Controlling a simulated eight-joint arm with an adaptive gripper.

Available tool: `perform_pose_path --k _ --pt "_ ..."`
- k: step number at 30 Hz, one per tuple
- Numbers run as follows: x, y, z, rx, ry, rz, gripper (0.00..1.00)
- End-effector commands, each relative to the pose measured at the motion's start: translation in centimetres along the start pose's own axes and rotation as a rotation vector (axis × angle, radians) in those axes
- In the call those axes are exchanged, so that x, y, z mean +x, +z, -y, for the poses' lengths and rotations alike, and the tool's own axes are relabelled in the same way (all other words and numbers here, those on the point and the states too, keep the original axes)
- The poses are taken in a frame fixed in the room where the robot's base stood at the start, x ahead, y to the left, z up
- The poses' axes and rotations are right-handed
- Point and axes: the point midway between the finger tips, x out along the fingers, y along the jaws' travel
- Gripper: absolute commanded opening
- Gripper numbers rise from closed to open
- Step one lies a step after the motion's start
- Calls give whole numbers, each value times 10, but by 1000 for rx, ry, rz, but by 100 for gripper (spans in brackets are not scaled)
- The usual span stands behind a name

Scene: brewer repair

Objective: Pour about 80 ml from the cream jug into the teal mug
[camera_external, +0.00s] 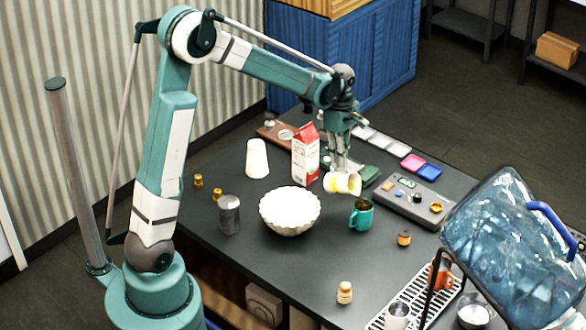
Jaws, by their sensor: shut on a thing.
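The cream jug (340,183) is held above the table and tilted well over onto its side, with its opening toward the right. My gripper (341,168) comes down from above and is shut on the jug. The teal mug (361,215) stands upright on the dark table, just below and to the right of the jug. The jug's rim is close above the mug. I cannot tell whether any liquid is flowing, or how full either one is.
A white fluted bowl (290,210) stands left of the mug. A grey tray (412,203) with small parts lies to the right. A large blue water bottle (515,250) fills the front right.

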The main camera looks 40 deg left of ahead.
Motion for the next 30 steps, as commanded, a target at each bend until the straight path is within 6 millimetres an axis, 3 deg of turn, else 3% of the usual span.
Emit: perform_pose_path --k 30 --pt "-5 9 0 -2 -1 -75 0"
